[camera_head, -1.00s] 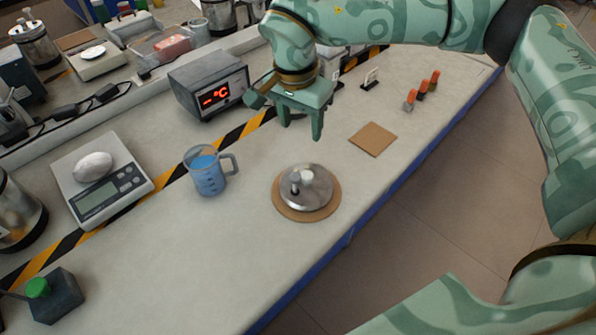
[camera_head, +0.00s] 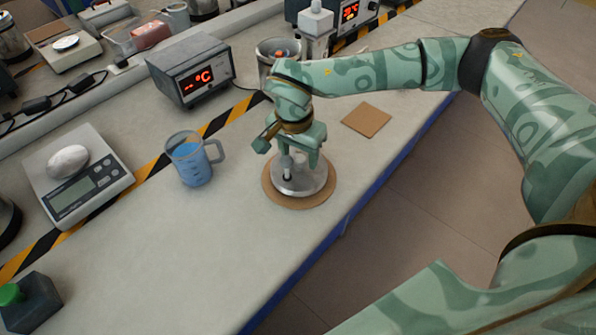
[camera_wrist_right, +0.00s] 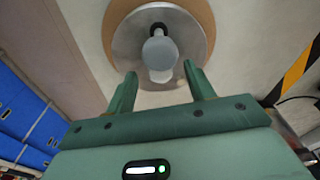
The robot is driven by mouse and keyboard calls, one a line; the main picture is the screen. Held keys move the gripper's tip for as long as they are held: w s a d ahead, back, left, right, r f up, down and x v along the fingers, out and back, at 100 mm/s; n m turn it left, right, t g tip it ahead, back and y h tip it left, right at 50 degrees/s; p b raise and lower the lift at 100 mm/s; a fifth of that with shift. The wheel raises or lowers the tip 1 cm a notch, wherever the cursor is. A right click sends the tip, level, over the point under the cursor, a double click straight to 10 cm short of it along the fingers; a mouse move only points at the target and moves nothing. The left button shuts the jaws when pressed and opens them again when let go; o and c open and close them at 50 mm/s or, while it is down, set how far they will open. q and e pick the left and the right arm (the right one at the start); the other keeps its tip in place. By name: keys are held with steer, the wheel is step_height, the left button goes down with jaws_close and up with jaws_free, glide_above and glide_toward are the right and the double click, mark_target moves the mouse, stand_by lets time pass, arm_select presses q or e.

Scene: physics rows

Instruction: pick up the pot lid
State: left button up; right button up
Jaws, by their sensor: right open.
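The pot lid (camera_head: 300,180) is a round silver metal disc with a pale knob and a small dark fitting beside it. It lies on a round brown cork mat (camera_head: 328,192) on the bench. In the right wrist view the lid (camera_wrist_right: 124,45) shows with its knob (camera_wrist_right: 160,52) just ahead of the fingertips. My right gripper (camera_head: 302,162) is over the lid, its fingers pointing down near the knob. In the wrist view the right gripper (camera_wrist_right: 161,78) is open, with the knob lined up between its fingertips. My left gripper is not in view.
A measuring jug (camera_head: 192,160) of blue liquid stands left of the lid. A scale (camera_head: 80,195) and a temperature box (camera_head: 192,72) stand further off. A square brown mat (camera_head: 367,120) lies behind right. The bench in front is clear.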

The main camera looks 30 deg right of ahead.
steer(key=shift+f, duration=0.35)
steer(key=shift+r, duration=0.1)
steer(key=shift+c, duration=0.3)
jaws_close()
steer(key=shift+r, duration=0.1)
